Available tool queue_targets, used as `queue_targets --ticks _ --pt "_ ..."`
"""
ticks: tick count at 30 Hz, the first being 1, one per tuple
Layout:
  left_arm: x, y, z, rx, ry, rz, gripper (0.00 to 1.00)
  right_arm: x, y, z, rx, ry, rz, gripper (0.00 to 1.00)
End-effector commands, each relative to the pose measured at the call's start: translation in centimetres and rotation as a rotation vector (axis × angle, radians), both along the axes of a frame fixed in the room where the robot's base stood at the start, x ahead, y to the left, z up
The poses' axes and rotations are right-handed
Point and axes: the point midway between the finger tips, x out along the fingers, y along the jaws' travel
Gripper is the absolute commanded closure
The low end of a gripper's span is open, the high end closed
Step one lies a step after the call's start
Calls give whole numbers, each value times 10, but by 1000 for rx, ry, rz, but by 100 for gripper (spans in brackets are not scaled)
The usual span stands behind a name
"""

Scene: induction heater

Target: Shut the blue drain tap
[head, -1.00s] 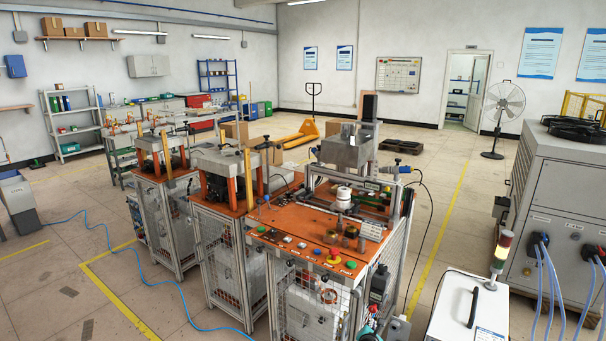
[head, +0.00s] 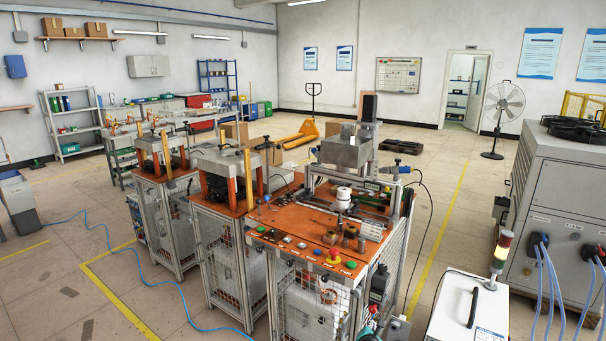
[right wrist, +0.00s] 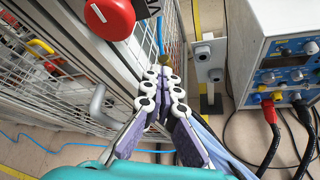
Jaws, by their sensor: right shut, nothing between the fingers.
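In the right wrist view, a narrow blue piece (right wrist: 160,36) stands upright beside the wire-mesh frame, with a brass-coloured fitting (right wrist: 173,54) close to its lower end. I cannot tell for sure whether this is the drain tap or its handle. My right gripper (right wrist: 165,76) is shut and empty, its white-tipped fingers together just below the brass fitting. Whether they touch it is unclear. In the head view only a little of my right arm's end shows at the bottom edge, in front of the orange-topped machine (head: 300,240). No tap can be made out there. My left gripper is out of view.
A red round knob (right wrist: 108,18) is near, at the upper left of the wrist view. A bent grey handle (right wrist: 99,105) is on the mesh frame (right wrist: 60,88). A grey box with two round ports (right wrist: 208,62) and a cabled power unit (right wrist: 285,72) stand right.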

Motion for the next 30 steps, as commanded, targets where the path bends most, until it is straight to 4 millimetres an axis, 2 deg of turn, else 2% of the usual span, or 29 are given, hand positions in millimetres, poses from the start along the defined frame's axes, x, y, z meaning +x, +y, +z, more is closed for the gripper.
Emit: queue_targets --ticks 30 --pt "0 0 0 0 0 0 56 -9 -13 -10 2 2 0 100"
